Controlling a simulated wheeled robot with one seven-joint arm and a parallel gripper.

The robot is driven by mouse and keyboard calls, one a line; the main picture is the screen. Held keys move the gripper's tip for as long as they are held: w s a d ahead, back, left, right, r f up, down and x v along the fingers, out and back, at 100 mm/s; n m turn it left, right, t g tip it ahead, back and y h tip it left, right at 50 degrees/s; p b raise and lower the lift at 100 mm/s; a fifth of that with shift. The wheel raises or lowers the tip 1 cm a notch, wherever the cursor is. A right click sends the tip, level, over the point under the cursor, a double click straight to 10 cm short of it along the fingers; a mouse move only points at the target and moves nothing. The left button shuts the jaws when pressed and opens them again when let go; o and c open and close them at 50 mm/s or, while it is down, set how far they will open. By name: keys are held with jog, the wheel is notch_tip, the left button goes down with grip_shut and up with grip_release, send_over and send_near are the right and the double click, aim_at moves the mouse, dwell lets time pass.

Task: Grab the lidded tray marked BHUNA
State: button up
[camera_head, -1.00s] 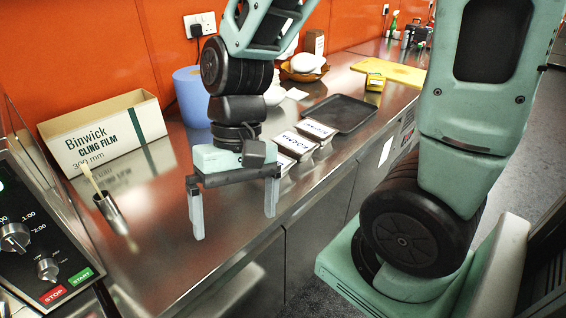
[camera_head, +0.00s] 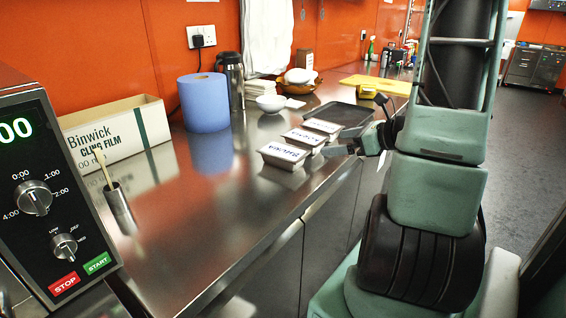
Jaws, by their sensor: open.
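Three lidded foil trays with white labels stand in a row on the steel counter: a near tray (camera_head: 283,154), a middle tray (camera_head: 304,138) and a far tray (camera_head: 322,126). Each label has dark handwriting, too small and slanted to read surely, so I cannot tell which says BHUNA. My gripper (camera_head: 352,147) is open and empty, just right of the trays near the counter's front edge. It is seen small and nearly side-on, partly merged with my arm. It appears apart from the trays.
A dark flat tray (camera_head: 342,113) lies behind the lidded trays. The counter left of the trays is mostly clear.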

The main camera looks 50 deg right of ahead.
send_near(285, 151)
jog(key=x, duration=0.2)
jog(key=shift+w+p, duration=0.3)
jog(key=shift+w, duration=0.2)
jog(key=shift+f+p+x, duration=0.2)
jog(key=shift+p+x, duration=0.15)
jog(key=shift+x, duration=2.4)
jog(key=shift+s, duration=0.1)
jog(key=c, duration=1.1)
